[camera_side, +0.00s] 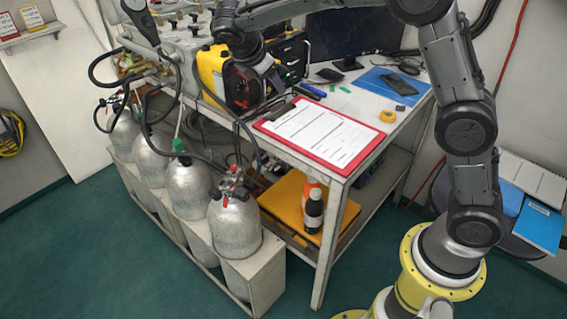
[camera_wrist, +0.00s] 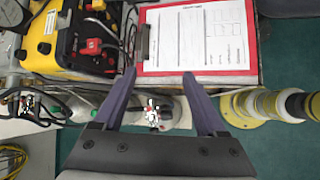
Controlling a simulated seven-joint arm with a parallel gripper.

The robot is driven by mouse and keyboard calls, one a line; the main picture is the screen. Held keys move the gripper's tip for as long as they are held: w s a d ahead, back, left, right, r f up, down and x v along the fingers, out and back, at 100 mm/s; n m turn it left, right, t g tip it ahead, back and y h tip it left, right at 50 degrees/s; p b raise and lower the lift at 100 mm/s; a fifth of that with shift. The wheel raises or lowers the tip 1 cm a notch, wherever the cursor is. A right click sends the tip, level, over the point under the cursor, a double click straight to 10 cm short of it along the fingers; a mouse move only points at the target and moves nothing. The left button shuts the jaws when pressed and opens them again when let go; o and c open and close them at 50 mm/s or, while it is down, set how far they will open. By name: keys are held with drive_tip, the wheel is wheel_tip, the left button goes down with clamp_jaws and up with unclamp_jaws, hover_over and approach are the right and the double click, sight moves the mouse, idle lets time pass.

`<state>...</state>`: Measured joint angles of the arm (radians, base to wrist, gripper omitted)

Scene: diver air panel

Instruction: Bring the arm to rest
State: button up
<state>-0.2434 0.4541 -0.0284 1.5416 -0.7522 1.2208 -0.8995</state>
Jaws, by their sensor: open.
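My gripper (camera_wrist: 160,80) is open and empty in the wrist view, its two purple-grey fingers spread wide. In the side view my gripper (camera_side: 280,82) hangs from my bent arm, close in the picture to the yellow and black unit; its fingers are small and hard to make out. A red clipboard (camera_side: 347,164) with a white form lies on the bench top. In the wrist view the clipboard (camera_wrist: 257,40) appears just beyond the fingertips. I cannot tell the exact height of the fingers above the bench.
The yellow unit (camera_side: 207,65) with red controls stands left of the clipboard. Several silver cylinders (camera_side: 188,188) with valves and hoses stand in a rack at the bench's left. A blue mat (camera_side: 376,82), a phone and a tape roll (camera_side: 387,116) lie on the bench. Green floor is open in front.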

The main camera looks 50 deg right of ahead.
drive_tip(key=s+r+m+y, duration=0.2)
drive_tip(key=s+m, duration=0.3)
drive_tip(key=s, duration=0.5)
drive_tip(key=s+r+m+y, duration=0.3)
drive_tip(key=s+m, duration=0.1)
drive_tip(key=s, duration=0.6)
drive_tip(key=s+a+f+m+t+y, duration=0.1)
drive_tip(key=s+f+m, duration=0.1)
drive_tip(key=s, duration=0.4)
drive_tip(key=s+a+f+m+t+y, duration=0.1)
drive_tip(key=s+f+m+t, duration=0.1)
drive_tip(key=s+m, duration=0.3)
drive_tip(key=shift+s+a+f+y, duration=0.15)
drive_tip(key=shift+s+f+y, duration=0.2)
drive_tip(key=shift+s, duration=0.65)
